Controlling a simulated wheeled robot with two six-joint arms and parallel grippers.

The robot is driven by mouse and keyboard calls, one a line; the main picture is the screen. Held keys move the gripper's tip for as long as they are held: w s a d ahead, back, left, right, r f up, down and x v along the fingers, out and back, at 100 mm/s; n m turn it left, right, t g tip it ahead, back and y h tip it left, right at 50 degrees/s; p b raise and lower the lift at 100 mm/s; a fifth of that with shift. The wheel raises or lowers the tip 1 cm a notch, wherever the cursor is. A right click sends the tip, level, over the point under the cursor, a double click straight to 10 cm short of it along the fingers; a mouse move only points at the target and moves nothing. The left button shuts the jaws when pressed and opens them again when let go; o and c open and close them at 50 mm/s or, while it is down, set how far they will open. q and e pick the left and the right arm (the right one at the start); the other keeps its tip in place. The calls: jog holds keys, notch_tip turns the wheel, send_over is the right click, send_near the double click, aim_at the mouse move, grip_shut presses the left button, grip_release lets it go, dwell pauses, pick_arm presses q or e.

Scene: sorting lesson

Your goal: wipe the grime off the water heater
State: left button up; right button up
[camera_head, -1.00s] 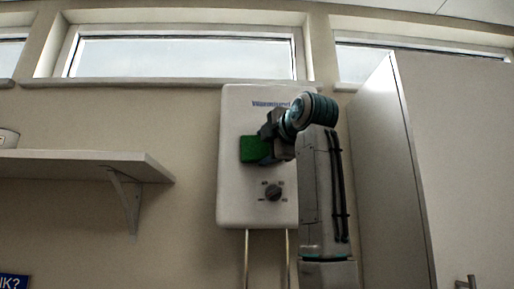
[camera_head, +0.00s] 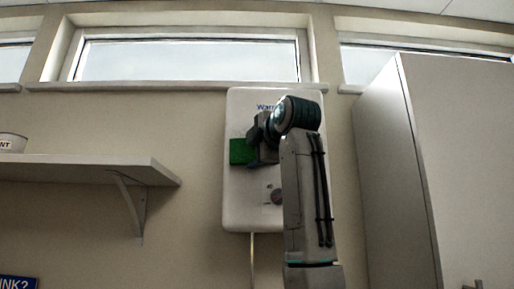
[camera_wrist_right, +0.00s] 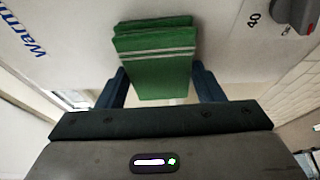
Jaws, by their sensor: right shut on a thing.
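The water heater (camera_head: 240,205) is a white upright box on the wall, with a dial (camera_head: 276,196) low on its front and blue lettering near the top. My right gripper (camera_head: 254,151) is in front of it, shut on a folded green cloth (camera_head: 241,152). In the right wrist view the cloth (camera_wrist_right: 155,60) has pale stripes and sits between the fingers (camera_wrist_right: 160,88), against or very near the heater's white front (camera_wrist_right: 70,70). My arm hides the heater's right part. I make out no grime on the visible front. My left gripper is not in view.
A wall shelf (camera_head: 90,170) with a bracket is at the left, with a white container (camera_head: 12,143) on it. A tall grey cabinet (camera_head: 440,160) stands at the right. A pipe (camera_head: 252,260) runs down below the heater. Windows line the top.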

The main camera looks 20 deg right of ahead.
jog(key=shift+s+a+f+b, duration=0.15)
jog(key=shift+s+f+b, duration=0.15)
jog(key=shift+s+b, duration=0.4)
jog(key=shift+s+a+r+b, duration=0.1)
jog(key=shift+s+a+b, duration=0.2)
jog(key=shift+s, duration=0.4)
jog(key=shift+s+a+r+b, duration=0.1)
jog(key=shift+s+b, duration=0.3)
jog(key=shift+s, duration=0.25)
jog(key=shift+s+a+b, duration=0.2)
jog(key=shift+s+b, duration=0.15)
jog(key=shift+s, duration=0.35)
jog(key=shift+w, duration=0.1)
jog(key=s, duration=0.1)
jog(key=s+a+b, duration=0.1)
jog(key=s, duration=0.1)
jog(key=shift+s, duration=0.1)
jog(key=shift+d, duration=0.15)
